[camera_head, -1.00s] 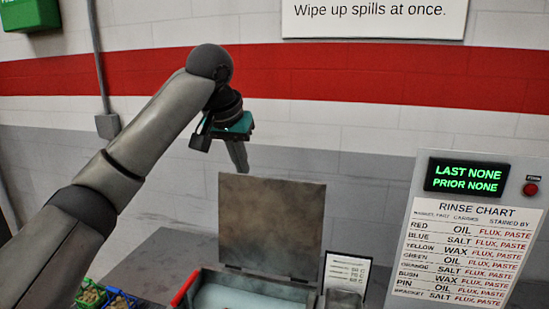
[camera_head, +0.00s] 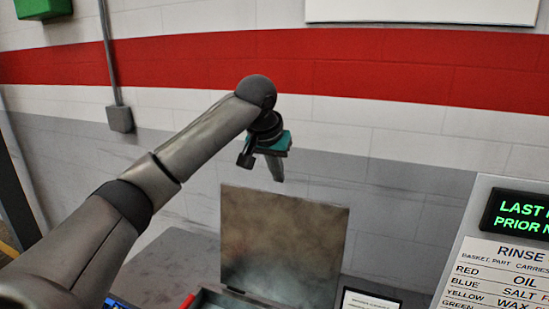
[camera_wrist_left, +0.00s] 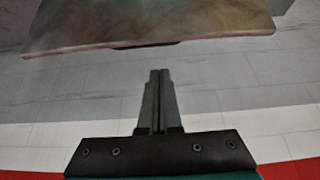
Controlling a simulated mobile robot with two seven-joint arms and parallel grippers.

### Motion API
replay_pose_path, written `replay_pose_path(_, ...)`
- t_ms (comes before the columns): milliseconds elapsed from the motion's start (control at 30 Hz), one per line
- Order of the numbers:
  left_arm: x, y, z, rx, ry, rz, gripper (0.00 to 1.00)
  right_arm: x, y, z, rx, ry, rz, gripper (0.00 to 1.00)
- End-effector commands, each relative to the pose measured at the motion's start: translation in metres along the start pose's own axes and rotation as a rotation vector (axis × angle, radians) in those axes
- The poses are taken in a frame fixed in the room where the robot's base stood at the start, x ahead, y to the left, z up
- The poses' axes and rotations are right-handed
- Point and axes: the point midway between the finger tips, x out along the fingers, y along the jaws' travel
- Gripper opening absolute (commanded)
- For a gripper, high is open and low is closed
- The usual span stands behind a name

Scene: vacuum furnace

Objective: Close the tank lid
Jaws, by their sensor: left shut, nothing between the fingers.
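The tank lid (camera_head: 284,245) is a brownish-grey metal plate standing raised, close to upright, at the back of the tank (camera_head: 228,298). Only a small part of the tank shows at the bottom of the head view. My left gripper (camera_head: 275,170) is above the lid's top edge, pointing down, apart from it. In the left wrist view the left gripper (camera_wrist_left: 158,75) has its fingers together with nothing between them. The lid (camera_wrist_left: 150,25) shows there beyond the fingertips, with a gap between. My right gripper is not in view.
A red handle (camera_head: 187,302) shows at the tank's left. A framed card (camera_head: 370,300) stands to the right of the lid. The rinse chart panel (camera_head: 505,250) with a green display stands at the right. The wall (camera_head: 400,140) is behind the lid.

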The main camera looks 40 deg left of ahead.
Motion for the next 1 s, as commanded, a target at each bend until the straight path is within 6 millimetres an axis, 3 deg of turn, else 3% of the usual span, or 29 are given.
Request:
replay_pose_path(133, 0.033, 0.0, 0.001, 0.001, -0.004, -0.001, 0.0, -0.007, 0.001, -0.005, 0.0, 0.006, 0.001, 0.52)
replay_pose_path(533, 0.009, 0.0, 0.027, 0.002, 0.002, 0.0, 0.0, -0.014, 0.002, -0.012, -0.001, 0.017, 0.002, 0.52)
replay_pose_path(1000, 0.007, 0.0, 0.031, 0.001, 0.001, 0.0, 0.0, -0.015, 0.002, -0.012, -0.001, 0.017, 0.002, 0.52)
